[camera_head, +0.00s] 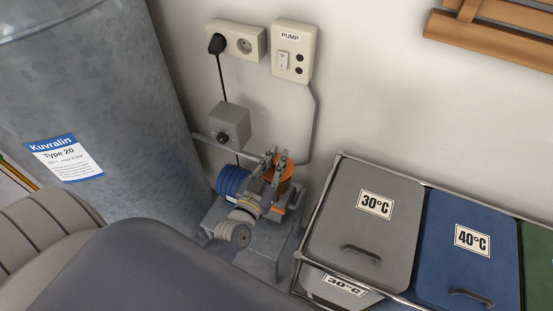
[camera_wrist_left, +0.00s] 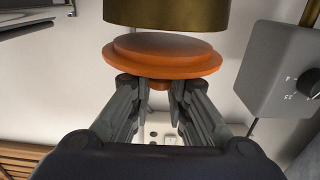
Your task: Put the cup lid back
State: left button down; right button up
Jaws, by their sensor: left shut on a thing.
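An orange round lid (camera_wrist_left: 165,55) with a stepped rim is at the fingertips of my left gripper (camera_wrist_left: 152,90) in the left wrist view. The gripper is shut on the lid, with a small orange stub showing between the fingers. A brass-coloured cup (camera_wrist_left: 180,12) is right beside the lid's far face; I cannot tell if they touch. In the head view my left gripper (camera_head: 275,163) is at the pump, and its fingers and wrist partly hide the cup and lid. My right gripper is not in view.
The pump's blue motor (camera_head: 232,182) and a grey box (camera_head: 230,125) are close to the gripper. A large metal tank (camera_head: 100,110) stands at the left. Grey (camera_head: 365,225) and blue (camera_head: 468,245) laundry bins stand at the right. A wall switch marked PUMP (camera_head: 292,50) is above.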

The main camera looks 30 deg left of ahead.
pick_arm(q)
jog(key=shift+f, duration=0.5)
jog(key=c, duration=1.5)
grip_release()
jog(key=shift+r, duration=0.1)
jog(key=shift+r, duration=0.35)
jog(key=shift+s+r, duration=0.15)
jog(key=shift+s, duration=0.15)
jog(key=s, duration=1.1)
jog(key=shift+s+d, duration=0.2)
jog(key=shift+d, duration=0.2)
